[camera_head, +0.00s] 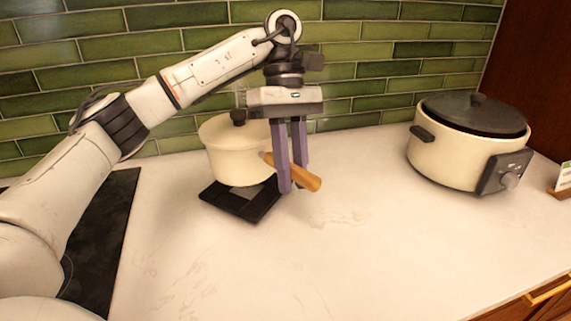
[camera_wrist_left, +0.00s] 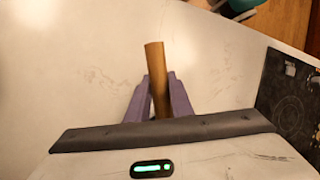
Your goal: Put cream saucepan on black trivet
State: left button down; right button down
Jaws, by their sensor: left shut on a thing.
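The cream saucepan (camera_head: 231,155) has a dark lid knob and a wooden handle (camera_head: 305,180) pointing to the lower right. My left gripper (camera_head: 290,188) is shut on the wooden handle, which also shows between the fingers in the left wrist view (camera_wrist_left: 156,75). The black trivet (camera_head: 238,206) lies flat on the counter under the saucepan. The pan's base appears over the trivet's back part; I cannot tell whether it touches. The pan's right side is partly hidden by my gripper. My right gripper is in neither view.
A cream slow cooker (camera_head: 446,160) with a black lid stands at the back right. A black cooktop (camera_head: 101,240) lies at the left, partly behind my left arm. A green tiled wall (camera_head: 370,60) closes the back. The counter's middle and front are clear.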

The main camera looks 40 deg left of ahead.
pick_arm(q)
jog(key=shift+f, duration=0.75)
jog(key=shift+f+p, duration=0.35)
jog(key=shift+f, duration=1.65)
jog(key=c, duration=1.6)
grip_release()
jog(key=shift+f, duration=0.15)
jog(key=shift+o, duration=0.2)
jog(key=v, duration=0.4)
jog(key=shift+w+r, duration=0.1)
jog(key=shift+r, duration=0.25)
jog(key=p+v, duration=0.2)
jog(key=v, duration=0.5)
jog(key=shift+r, duration=0.25)
